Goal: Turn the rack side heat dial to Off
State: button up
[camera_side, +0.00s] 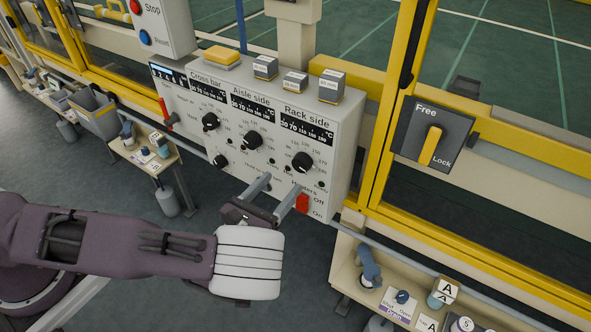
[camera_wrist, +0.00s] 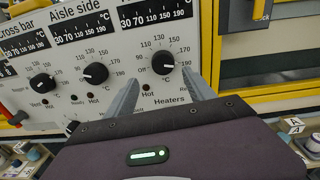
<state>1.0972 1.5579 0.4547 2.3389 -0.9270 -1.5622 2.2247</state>
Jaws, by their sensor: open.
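The rack side heat dial (camera_side: 303,162) is a round black knob under the "Rack side" display, low on the right of the light grey control panel (camera_side: 345,125). In the wrist view the dial (camera_wrist: 163,63) shows whole, with "Off" at its lower left and numbers around it. A light mark shows on its right part, but its exact setting is hard to tell. My gripper (camera_side: 284,184) is open and empty, below and left of the dial in the side view. In the wrist view its fingertips (camera_wrist: 160,77) lie either side of the dial; no contact shows.
The aisle side dial (camera_side: 253,140) and cross bar dial (camera_side: 211,121) are to the left. A red Heaters switch (camera_side: 303,203) sits beside my right finger in the side view. A yellow Free/Lock handle (camera_side: 431,146) is on the fence at right. Small boxes stand on the panel top.

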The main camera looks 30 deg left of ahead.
aim_at(299, 167)
jog(key=shift+m+h, duration=0.3)
jog(key=shift+m, duration=0.2)
jog(key=w, duration=0.6)
jog(key=shift+w+d, duration=0.15)
jog(key=shift+w, duration=0.25)
jog(key=c, duration=1.4)
jog(key=shift+o, duration=0.2)
